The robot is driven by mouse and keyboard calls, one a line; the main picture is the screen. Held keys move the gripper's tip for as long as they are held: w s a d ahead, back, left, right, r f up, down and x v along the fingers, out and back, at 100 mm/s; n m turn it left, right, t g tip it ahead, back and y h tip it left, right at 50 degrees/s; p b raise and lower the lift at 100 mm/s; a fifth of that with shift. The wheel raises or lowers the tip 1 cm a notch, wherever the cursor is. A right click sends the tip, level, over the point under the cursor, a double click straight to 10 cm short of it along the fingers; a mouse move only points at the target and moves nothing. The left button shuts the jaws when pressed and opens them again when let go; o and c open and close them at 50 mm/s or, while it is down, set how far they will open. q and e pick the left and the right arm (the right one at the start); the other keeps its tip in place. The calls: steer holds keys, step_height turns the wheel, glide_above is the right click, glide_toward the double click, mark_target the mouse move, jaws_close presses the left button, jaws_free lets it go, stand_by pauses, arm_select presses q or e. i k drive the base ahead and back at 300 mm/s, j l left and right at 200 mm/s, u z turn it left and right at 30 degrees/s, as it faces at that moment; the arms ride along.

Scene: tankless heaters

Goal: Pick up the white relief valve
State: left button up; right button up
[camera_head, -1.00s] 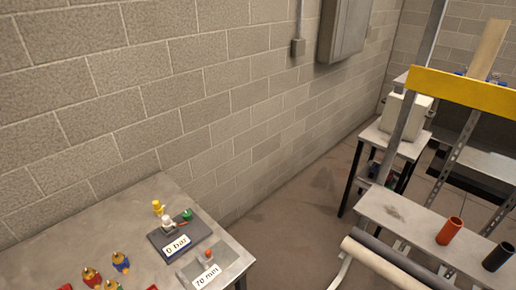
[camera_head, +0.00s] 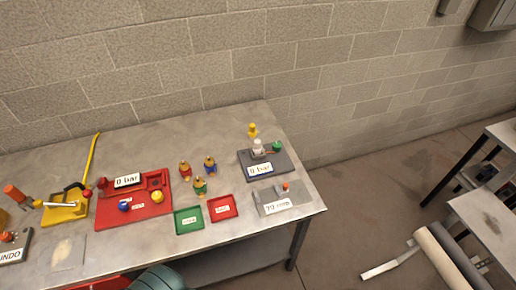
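A small white upright part (camera_head: 258,148), which looks like the white relief valve, stands on the dark grey test block (camera_head: 284,161) at the right of the metal table. The block carries a "0 bar" label. A yellow knob (camera_head: 252,131) stands just behind the white part and a green knob (camera_head: 277,146) sits to its right. Whether the white part is fixed to the block cannot be told. Three brass-topped valves stand left of the block: red (camera_head: 185,170), blue (camera_head: 210,165) and green (camera_head: 199,186). Neither of my grippers is in view.
A green tray (camera_head: 188,221) and a red tray (camera_head: 222,208) lie at the table's front. A grey "mm" plate (camera_head: 300,196) is near the right edge. A red "0 bar" base (camera_head: 133,204) and a yellow hand pump (camera_head: 65,208) stand left. The wall is close behind.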

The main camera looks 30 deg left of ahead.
mark_target(257, 147)
steer(key=u, duration=0.4)
steer(key=i+l+u, duration=0.1)
steer(key=u, duration=0.35)
steer(key=l+u, duration=0.15)
steer(key=u, duration=0.25)
steer(key=i+l, duration=0.05)
